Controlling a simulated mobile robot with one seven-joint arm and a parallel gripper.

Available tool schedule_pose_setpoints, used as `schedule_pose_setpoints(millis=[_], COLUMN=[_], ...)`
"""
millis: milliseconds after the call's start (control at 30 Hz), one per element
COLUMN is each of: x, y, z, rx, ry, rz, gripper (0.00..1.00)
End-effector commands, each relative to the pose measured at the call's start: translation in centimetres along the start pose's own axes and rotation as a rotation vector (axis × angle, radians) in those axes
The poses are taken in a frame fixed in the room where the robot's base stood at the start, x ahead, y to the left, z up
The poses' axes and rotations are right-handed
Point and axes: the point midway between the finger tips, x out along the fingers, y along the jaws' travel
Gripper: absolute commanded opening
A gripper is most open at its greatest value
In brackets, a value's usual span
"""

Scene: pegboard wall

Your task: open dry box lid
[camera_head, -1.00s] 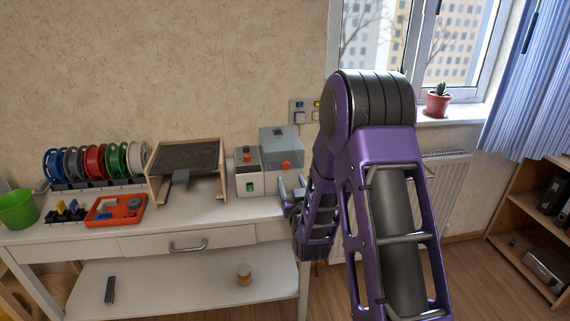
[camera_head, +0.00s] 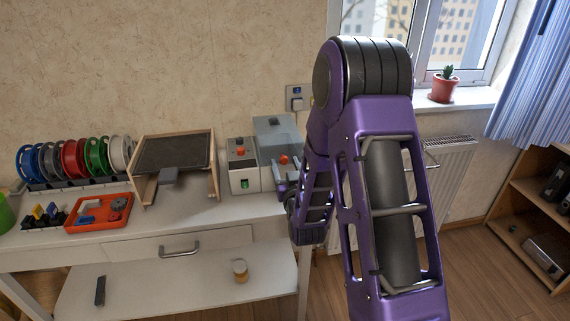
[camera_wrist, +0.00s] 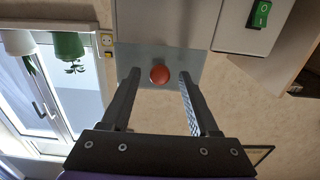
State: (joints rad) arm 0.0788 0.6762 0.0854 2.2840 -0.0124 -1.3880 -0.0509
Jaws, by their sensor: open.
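The dry box stands at the right end of the white table, with a grey see-through lid (camera_head: 276,130) that looks shut. An orange-red knob (camera_head: 283,159) sits on its front side. In the wrist view the knob (camera_wrist: 159,74) shows between my two fingers against the grey lid (camera_wrist: 145,58). My gripper (camera_wrist: 157,80) is open, with one finger on each side of the knob in the picture. I cannot tell how far the fingertips are from it. In the head view my gripper (camera_head: 280,187) is just in front of the box, partly hidden by my arm.
A white unit (camera_head: 242,170) with a green switch stands left of the dry box. Further left are a wooden stand (camera_head: 208,190), a red tray (camera_head: 100,213) and several filament spools (camera_head: 73,158). A radiator (camera_head: 450,170) is on the right.

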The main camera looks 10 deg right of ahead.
Motion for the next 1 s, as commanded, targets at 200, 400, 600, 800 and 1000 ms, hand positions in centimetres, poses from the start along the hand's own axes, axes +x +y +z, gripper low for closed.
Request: schedule_pose_setpoints(millis=[200, 400, 600, 800, 1000], x=[0.01, 0.01, 0.02, 0.03, 0.03], y=[0.01, 0.01, 0.01, 0.01, 0.01], z=[0.00, 0.01, 0.01, 0.00, 0.00], rx=[0.000, 0.000, 0.000, 0.000, 0.000], ry=[0.000, 0.000, 0.000, 0.000, 0.000], rz=[0.000, 0.000, 0.000, 0.000, 0.000], gripper=[0.47, 0.11, 0.00, 0.00, 0.00])
